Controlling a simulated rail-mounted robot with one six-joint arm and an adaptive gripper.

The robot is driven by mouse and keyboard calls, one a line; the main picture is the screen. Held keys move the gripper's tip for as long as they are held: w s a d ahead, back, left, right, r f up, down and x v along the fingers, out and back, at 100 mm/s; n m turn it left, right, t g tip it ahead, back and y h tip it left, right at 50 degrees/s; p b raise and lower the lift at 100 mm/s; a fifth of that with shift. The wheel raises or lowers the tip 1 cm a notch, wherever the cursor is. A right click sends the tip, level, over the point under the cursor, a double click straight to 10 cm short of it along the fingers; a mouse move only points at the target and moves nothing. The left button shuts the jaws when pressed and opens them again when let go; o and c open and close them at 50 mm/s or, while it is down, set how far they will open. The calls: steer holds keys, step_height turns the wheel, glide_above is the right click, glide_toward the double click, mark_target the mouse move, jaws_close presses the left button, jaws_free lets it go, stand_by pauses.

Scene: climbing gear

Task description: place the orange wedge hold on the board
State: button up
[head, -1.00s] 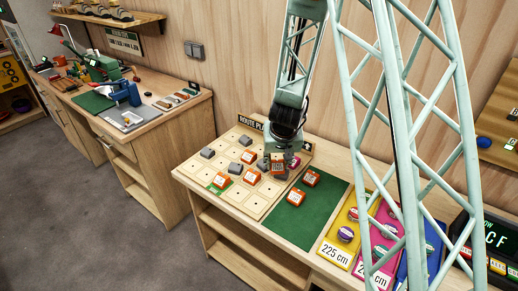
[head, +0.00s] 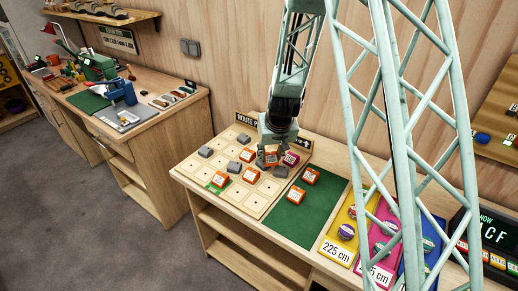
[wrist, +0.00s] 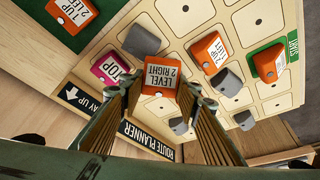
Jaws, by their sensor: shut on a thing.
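My gripper (head: 268,156) is shut on an orange block (wrist: 162,75) labelled "LEVEL 2 RIGHT", seen between the fingertips in the wrist view. In the head view the held orange block (head: 271,158) is at the back right part of the pale route board (head: 235,196). I cannot tell whether it touches the board.
Other orange blocks (head: 247,155) and grey blocks (head: 206,152) stand on the board. The green mat (head: 288,220) to the right bears two orange blocks (head: 310,176). The "ROUTE PLANNER" sign (wrist: 147,138) lines the board's back edge. Several front squares are bare.

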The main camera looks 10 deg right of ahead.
steer(key=shift+w, duration=0.1)
steer(key=w+p, duration=0.2)
steer(key=w, duration=0.1)
steer(key=w+p, duration=0.2)
steer(key=w, duration=0.1)
steer(key=w+p, duration=0.2)
steer(key=w, duration=0.1)
steer(key=shift+a+f+p, duration=0.3)
steer(key=shift+a+p, duration=0.05)
steer(key=shift+w+a+f+p, duration=0.1)
steer(key=shift+w+f+p, duration=0.1)
steer(key=shift+w+p, duration=1.45)
steer(key=shift+w+a+f+p, duration=0.1)
steer(key=shift+w+f+p, duration=0.1)
steer(key=shift+w+p, duration=1.35)
steer(key=shift+p, duration=0.5)
steer(key=shift+w, duration=0.2)
steer(key=shift+f+b, duration=1.65)
steer(key=shift+f, duration=0.2)
steer(key=shift+f, duration=0.15)
steer(key=o, duration=0.8)
steer(key=shift+o, duration=0.2)
